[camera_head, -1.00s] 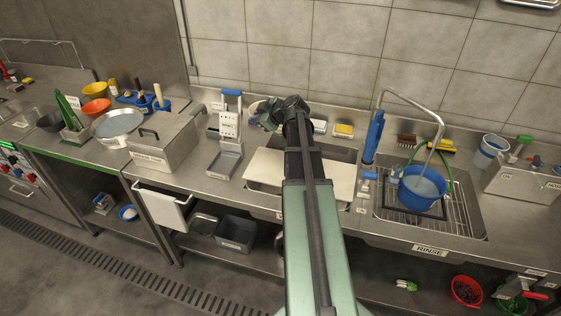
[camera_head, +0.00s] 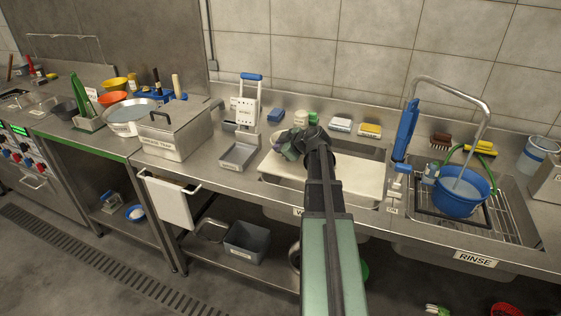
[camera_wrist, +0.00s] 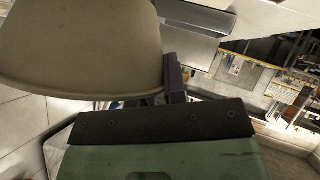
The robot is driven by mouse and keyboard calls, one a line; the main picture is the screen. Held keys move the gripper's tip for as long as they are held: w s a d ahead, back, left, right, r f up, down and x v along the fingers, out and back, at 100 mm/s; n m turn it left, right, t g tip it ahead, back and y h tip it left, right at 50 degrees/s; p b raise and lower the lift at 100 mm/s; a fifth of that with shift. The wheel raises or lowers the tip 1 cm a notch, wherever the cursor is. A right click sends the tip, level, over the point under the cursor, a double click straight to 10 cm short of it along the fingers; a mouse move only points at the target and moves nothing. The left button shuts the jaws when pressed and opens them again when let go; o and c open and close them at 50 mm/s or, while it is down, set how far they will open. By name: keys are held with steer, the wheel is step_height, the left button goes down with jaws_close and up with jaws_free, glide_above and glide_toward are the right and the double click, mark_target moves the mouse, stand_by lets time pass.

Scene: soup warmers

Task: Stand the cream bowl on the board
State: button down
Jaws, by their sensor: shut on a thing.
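The cream bowl (camera_wrist: 80,45) fills the upper left of the wrist view, its side close to the camera. The pale board (camera_head: 352,180) lies flat across the sink. In the head view the gripper and bowl appear over its back left part. My arm hides part of the board, and I cannot tell the gap under the bowl.
A dispenser stand with a blue handle (camera_head: 247,105) is left of the board. A blue upright tool (camera_head: 405,130) and a blue bucket (camera_head: 462,192) are to the right. The board's right half is clear.

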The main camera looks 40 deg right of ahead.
step_height(320, 180, down, 3)
steer(key=shift+f+b, duration=0.1)
steer(key=shift+b, duration=0.6)
steer(key=shift+r, duration=0.3)
steer(key=shift+f, duration=0.15)
steer(key=c, duration=1.2)
jaws_free()
steer(key=shift+o, duration=0.2)
